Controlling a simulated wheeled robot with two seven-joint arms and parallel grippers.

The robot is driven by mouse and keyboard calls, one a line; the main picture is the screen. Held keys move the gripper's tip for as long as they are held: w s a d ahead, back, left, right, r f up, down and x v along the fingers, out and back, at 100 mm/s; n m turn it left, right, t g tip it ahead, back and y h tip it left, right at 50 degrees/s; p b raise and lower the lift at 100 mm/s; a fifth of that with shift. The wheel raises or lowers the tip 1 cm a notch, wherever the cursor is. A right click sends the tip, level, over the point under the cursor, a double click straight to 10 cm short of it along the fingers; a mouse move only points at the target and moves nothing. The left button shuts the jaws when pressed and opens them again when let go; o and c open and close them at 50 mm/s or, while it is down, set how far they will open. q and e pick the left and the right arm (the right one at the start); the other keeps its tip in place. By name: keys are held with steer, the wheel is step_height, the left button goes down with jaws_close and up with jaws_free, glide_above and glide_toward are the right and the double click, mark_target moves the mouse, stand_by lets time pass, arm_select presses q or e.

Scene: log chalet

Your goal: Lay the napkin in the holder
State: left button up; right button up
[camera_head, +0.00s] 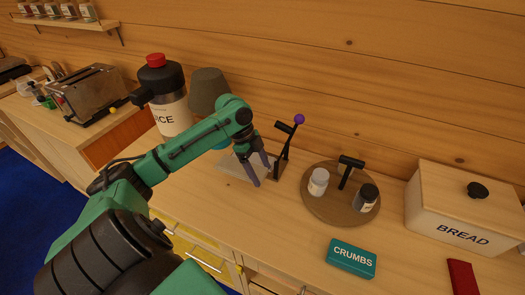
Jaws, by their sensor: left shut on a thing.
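My left gripper (260,170) is low over the counter, shut, its fingers pointing down. A pale, flat, thin piece (232,168), seemingly the napkin, lies at and behind its fingers; the arm hides part of it and the exact grip is too small to see. Just right of the fingers stands a dark upright stand with a raised lever and a purple ball (299,119), seemingly part of the holder. Whether the pale piece lies inside the holder or apart from it, I cannot tell. My right gripper is not in view.
A round wooden board (324,211) carries two small jars and a dark T-shaped handle. A teal CRUMBS tin (351,258) lies in front. A BREAD box (455,210) stands right, a red item (463,279) before it. A large bottle (170,115) and grey lampshade-like thing (208,90) stand behind my arm.

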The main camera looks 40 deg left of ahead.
mark_target(264, 194)
arm_select(q)
step_height(264, 194, down, 8)
steer(key=shift+s+r+p, duration=0.15)
steer(key=shift+r+p, duration=0.1)
steer(key=shift+p, duration=0.1)
steer(key=shift+f, duration=0.2)
steer(key=o, duration=1.3)
